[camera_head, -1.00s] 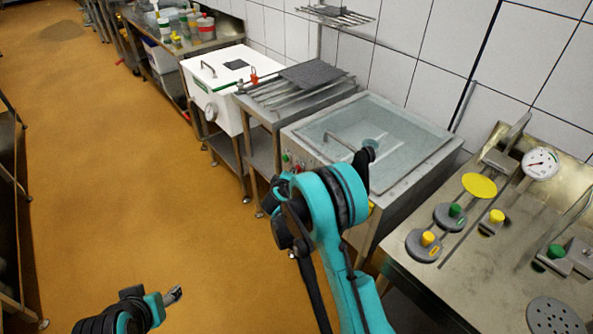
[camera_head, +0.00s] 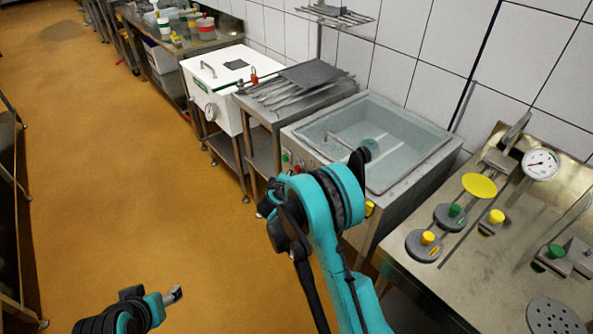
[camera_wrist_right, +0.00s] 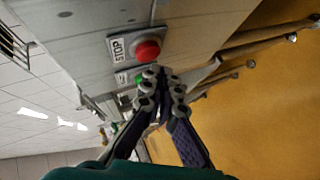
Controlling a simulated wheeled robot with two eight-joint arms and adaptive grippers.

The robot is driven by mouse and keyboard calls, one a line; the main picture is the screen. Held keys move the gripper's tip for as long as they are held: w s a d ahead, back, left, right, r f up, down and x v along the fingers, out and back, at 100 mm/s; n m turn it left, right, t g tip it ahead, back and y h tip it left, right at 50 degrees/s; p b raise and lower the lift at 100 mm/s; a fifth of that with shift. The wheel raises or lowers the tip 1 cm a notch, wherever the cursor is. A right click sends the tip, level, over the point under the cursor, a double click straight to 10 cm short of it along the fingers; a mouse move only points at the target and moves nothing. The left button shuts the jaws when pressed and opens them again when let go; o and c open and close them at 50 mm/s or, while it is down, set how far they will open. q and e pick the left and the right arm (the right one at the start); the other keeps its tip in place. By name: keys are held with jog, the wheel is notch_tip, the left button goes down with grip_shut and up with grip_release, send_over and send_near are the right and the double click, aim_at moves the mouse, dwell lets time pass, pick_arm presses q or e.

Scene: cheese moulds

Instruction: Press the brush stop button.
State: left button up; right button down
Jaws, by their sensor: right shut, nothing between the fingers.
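The red stop button (camera_wrist_right: 148,50) sits on a plate lettered STOP in the right wrist view. It is on the front panel of the metal basin unit, and it also shows small in the head view (camera_head: 298,167). A green button (camera_wrist_right: 138,79) is beside it. My right gripper (camera_wrist_right: 160,74) is shut and empty, with its fingertips close to both buttons, just below the red one in the picture. I cannot tell whether they touch anything. My left gripper (camera_head: 174,294) hangs low over the floor, away from the unit; its jaws are too small to judge.
The basin (camera_head: 385,135) has clear liquid and a round fitting inside. A rack table (camera_head: 290,90) and a white vat (camera_head: 215,80) stand left of it. A steel table (camera_head: 460,260) with moulds and a gauge (camera_head: 540,164) is at right. The floor (camera_head: 150,190) is open.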

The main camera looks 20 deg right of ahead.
jog(key=shift+a, duration=0.1)
jog(key=a, duration=0.1)
jog(key=s+a, duration=0.1)
jog(key=a, duration=0.2)
jog(key=shift+s+a, duration=0.3)
jog(key=shift+s, duration=0.05)
dwell(0.8)
jog(key=s+d+r+m+g+y, duration=0.2)
jog(key=s+d+r+m, duration=0.15)
jog(key=s+r, duration=0.9)
jog(key=s+a+m+g+y, duration=0.1)
jog(key=s+a+m+y, duration=0.1)
jog(key=s, duration=0.9)
jog(key=s+a+m+g+y, duration=0.1)
jog(key=s+a+m+y, duration=0.1)
jog(key=s, duration=1)
jog(key=shift+a+m, duration=0.35)
jog(key=shift+m, duration=0.1)
jog(key=shift+f, duration=0.1)
dwell(0.7)
